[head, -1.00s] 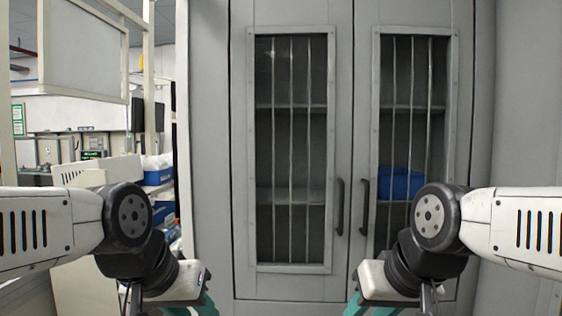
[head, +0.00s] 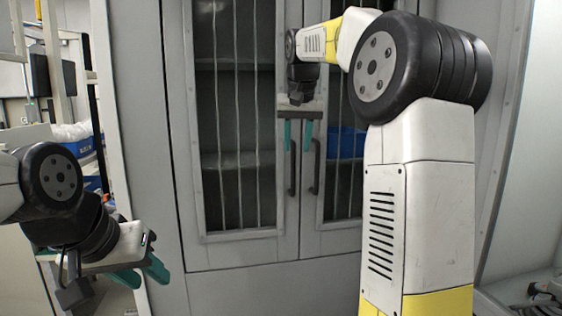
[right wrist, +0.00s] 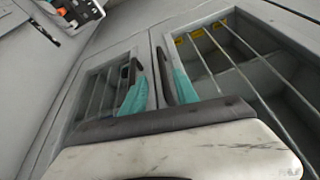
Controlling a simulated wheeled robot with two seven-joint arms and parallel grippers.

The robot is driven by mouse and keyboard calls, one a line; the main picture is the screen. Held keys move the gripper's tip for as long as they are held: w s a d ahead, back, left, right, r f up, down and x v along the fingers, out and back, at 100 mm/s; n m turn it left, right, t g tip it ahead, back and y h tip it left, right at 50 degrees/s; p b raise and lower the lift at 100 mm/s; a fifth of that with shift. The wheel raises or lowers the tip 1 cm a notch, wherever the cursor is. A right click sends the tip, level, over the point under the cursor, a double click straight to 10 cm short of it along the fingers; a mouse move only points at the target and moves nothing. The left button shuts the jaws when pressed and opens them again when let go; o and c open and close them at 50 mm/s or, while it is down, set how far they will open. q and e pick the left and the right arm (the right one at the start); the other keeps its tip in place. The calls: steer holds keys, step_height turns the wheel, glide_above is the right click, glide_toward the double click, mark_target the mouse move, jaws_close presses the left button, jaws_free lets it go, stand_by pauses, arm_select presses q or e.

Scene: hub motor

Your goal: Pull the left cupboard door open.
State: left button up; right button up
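The grey left cupboard door (head: 230,250) has a barred window and stands shut. Its black upright handle (head: 293,172) is at its right edge, beside the right door's handle (head: 315,168). My right gripper (head: 297,149) points down in front of the doors near the tops of the handles. Its teal fingers are apart with nothing between them gripped; the distance to the handles is hard to tell. In the right wrist view the fingers (right wrist: 157,90) are spread, with the left door's handle (right wrist: 132,70) partly behind the left finger. My left gripper (head: 146,280) is open and empty at lower left.
The right cupboard door (head: 335,238) is also shut, with a blue bin (head: 345,143) behind its bars. My right arm covers much of it. Shelving with clutter (head: 75,140) stands left of the cupboard. The space before the left door's lower part is clear.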

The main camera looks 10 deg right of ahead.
mark_target(293, 156)
steer(key=shift+w+a+r, duration=0.15)
steer(key=shift+w+a, duration=0.05)
steer(key=shift+w, duration=0.8)
steer(key=x, duration=0.7)
steer(key=shift+w+d+f, duration=0.15)
steer(key=shift+f, duration=0.1)
jaws_close()
stand_by(0.3)
